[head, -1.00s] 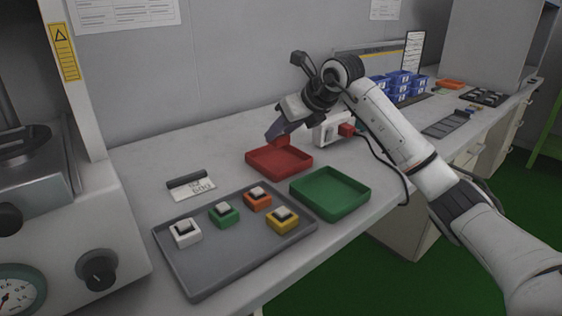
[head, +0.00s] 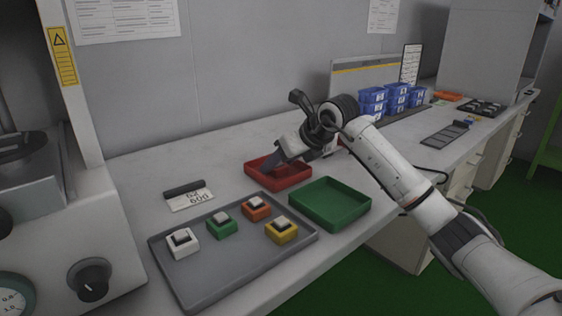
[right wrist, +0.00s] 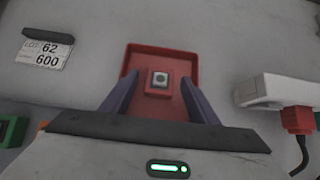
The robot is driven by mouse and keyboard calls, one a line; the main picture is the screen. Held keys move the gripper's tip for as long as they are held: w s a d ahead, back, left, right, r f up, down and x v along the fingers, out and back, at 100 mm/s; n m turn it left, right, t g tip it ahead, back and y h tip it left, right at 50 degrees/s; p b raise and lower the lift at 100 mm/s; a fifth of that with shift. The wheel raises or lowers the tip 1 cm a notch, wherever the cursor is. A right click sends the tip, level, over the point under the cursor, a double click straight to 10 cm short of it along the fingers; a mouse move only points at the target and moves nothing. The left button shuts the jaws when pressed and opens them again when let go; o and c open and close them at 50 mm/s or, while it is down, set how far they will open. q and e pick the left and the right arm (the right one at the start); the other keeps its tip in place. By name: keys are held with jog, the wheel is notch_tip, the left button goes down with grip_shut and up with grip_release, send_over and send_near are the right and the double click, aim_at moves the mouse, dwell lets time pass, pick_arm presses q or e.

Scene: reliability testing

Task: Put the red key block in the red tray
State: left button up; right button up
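The red key block (right wrist: 159,82), with a dark-framed grey key on top, sits inside the red tray (right wrist: 184,58) in the right wrist view. My right gripper (right wrist: 160,79) is open, with one purple finger on each side of the block and visible gaps between. In the head view, the right gripper (head: 274,165) reaches down into the red tray (head: 262,179), and its fingers and hand hide the block there. My left gripper is not in view.
A green tray (head: 330,207) stands close beside the red tray. A grey tray (head: 205,270) in front holds white, green, orange and yellow key blocks. A white device with a red plug (right wrist: 298,120) is to the right. Blue bins (head: 397,97) stand farther back.

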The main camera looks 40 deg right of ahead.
jog(key=shift+s+r, duration=0.1)
jog(key=shift+r, duration=0.15)
pick_arm(q)
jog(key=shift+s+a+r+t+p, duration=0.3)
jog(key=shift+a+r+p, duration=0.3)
jog(key=shift+p, duration=0.25)
pick_arm(e)
jog(key=v, duration=1.1)
jog(key=shift+s+r, duration=0.2)
jog(key=shift+s, duration=0.05)
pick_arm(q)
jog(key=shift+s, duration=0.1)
pick_arm(e)
jog(key=shift+r, duration=0.1)
